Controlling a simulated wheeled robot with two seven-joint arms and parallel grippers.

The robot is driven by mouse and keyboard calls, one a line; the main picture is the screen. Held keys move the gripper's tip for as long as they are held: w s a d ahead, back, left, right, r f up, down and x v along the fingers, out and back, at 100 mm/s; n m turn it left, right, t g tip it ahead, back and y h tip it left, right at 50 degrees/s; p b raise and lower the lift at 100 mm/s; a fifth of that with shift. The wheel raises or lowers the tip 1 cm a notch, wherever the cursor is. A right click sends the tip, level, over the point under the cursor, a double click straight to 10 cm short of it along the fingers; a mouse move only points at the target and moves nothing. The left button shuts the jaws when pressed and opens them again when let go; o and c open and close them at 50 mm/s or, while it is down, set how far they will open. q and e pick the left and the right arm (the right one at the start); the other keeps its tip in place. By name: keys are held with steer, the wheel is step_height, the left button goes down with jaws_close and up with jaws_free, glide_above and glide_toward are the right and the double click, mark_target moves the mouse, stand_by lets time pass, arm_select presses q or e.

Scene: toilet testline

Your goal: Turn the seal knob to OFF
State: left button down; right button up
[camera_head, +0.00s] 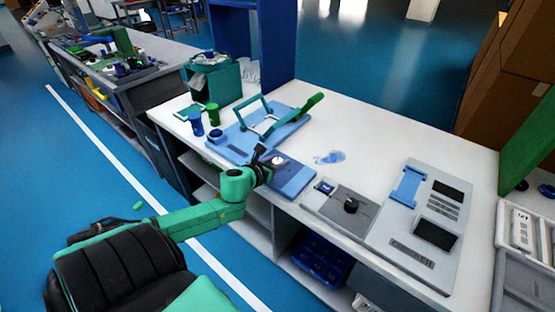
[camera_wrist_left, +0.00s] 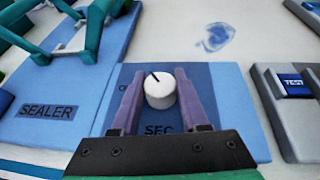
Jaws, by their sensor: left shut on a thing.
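The seal knob (camera_wrist_left: 160,92) is a round white dial with a dark pointer line, on a blue panel (camera_wrist_left: 228,100) beside the plate marked SEALER (camera_wrist_left: 48,111). Its pointer aims toward the upper left in the left wrist view. Lettering reading SEC shows below the knob. Another label at its left is mostly hidden by a finger. My left gripper (camera_wrist_left: 161,103) has one finger on each side of the knob and is shut on it. In the head view, my left gripper (camera_head: 264,163) reaches the panel (camera_head: 290,181) at the bench's front edge. My right gripper is not in view.
The sealer's teal handle frame (camera_head: 262,118) stands behind the panel. A grey box with a black knob (camera_head: 351,204) stands to the right, before a larger grey tester (camera_head: 415,225). Blue and green cups (camera_head: 197,124) stand at the left. The white bench top behind is mostly clear.

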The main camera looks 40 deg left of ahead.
arm_select(q)
steer(key=n+g+y+p, duration=0.1)
steer(key=n+y+p, duration=0.1)
steer(key=y, duration=0.1)
steer(key=n+g+y+p, duration=0.1)
steer(key=n+y+p, duration=0.1)
steer(key=n, duration=0.1)
steer(key=shift+d+r+y, duration=0.1)
steer(key=shift+r+y, duration=0.1)
steer(key=shift+y, duration=0.2)
steer(key=shift+f+n+g+y+p, duration=0.15)
steer(key=shift+n+g+y+p, duration=0.45)
steer(key=shift+n+g+y, duration=0.55)
steer(key=shift+n, duration=0.35)
steer(key=shift+c, duration=2.1)
jaws_free()
steer(key=v, duration=1.4)
steer(key=shift+s+d, duration=0.15)
steer(key=shift+f, duration=0.1)
